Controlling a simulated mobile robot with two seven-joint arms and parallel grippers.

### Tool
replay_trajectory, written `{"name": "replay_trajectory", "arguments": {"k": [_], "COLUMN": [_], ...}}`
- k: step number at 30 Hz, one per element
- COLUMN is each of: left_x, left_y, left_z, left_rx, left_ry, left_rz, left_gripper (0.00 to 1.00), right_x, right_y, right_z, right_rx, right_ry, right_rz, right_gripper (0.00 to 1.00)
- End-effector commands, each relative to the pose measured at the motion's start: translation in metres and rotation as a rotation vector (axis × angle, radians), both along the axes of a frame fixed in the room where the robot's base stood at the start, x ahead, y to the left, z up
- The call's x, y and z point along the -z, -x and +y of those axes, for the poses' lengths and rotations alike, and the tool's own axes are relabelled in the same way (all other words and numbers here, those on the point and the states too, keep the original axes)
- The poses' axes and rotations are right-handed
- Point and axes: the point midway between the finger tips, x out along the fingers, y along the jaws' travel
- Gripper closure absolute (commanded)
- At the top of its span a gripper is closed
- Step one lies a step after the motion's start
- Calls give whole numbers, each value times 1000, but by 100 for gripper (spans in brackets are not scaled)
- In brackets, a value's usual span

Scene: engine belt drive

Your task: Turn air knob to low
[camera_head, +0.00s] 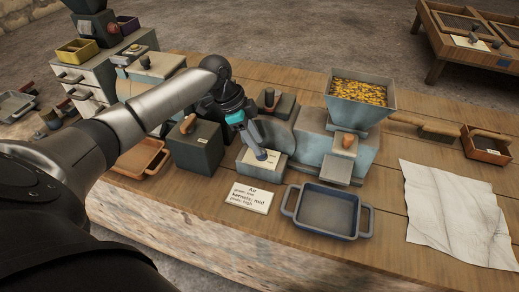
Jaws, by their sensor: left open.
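A small light-blue control box (246,168) with a white labelled plate (272,161) stands at the front of the machine on the wooden bench. My left gripper (261,154) reaches down from the upper left, with its open fingertips at the top of this box, beside the plate. The fingers cover most of the knob there, so its pointer and setting cannot be read. I cannot tell whether the fingers touch it. A white card (249,195) headed "Air" lies in front of the box and lists settings. My right gripper is not in view.
A grey-blue machine with a hopper of yellow kernels (360,93) stands to the right. A dark-blue tray (327,212) sits in front. A dark box with a wooden knob (194,146) is close on the left. A pale cloth (459,213) lies at the right.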

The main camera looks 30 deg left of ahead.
Motion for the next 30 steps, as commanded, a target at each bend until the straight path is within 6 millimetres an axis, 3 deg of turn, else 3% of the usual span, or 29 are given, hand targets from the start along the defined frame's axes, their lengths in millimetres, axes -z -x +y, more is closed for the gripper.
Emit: {"name": "replay_trajectory", "arguments": {"k": [6, 17, 28, 30], "left_x": [22, 25, 25, 25], "left_y": [-5, -5, -5, -5], "left_z": [-8, -9, -9, -9], "left_rx": [1, 1, 1, 1], "left_ry": [1, -2, 0, 0], "left_rz": [-1, -1, 0, 0], "left_gripper": [57, 58, 99, 100], "right_x": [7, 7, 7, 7], "right_y": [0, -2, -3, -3], "right_z": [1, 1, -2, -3], "right_rx": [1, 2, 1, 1], "right_ry": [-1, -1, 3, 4], "right_rz": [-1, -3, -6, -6], "right_gripper": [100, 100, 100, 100]}}
